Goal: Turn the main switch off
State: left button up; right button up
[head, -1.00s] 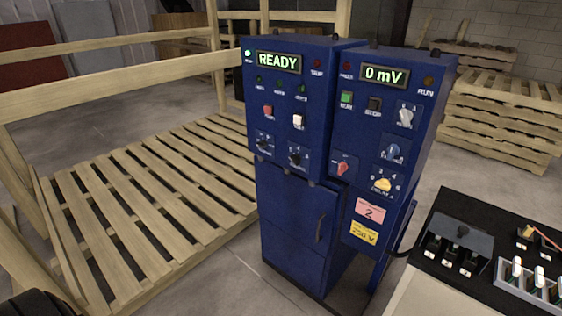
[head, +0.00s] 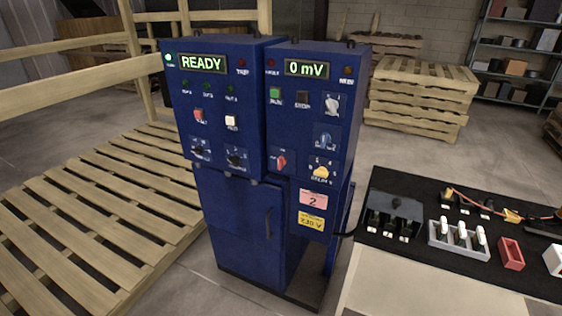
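The blue control cabinet (head: 238,215) stands upright in the middle of the head view. Its left display (head: 203,64) reads READY in green, and its right display (head: 307,69) reads 0 mV. A red rotary switch (head: 280,161) sits low on the right panel, with its handle near upright and slightly tilted. The small lettering does not let me tell which control is labelled as the main switch. A green lamp (head: 171,58) is lit at the top left. Neither of my grippers is in view.
A black-topped table (head: 376,252) at the right bears a black switch block (head: 393,211), a white rack (head: 458,239) and a red bin (head: 511,253). A wooden pallet (head: 95,215) and rails are at the left. Stacked pallets (head: 421,101) and a shelf stand behind.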

aim_at(281, 160)
jog(key=z, duration=2.15)
jog(key=k, duration=0.8)
jog(key=u, duration=0.75)
jog(key=i, duration=0.5)
jog(key=z, duration=0.1)
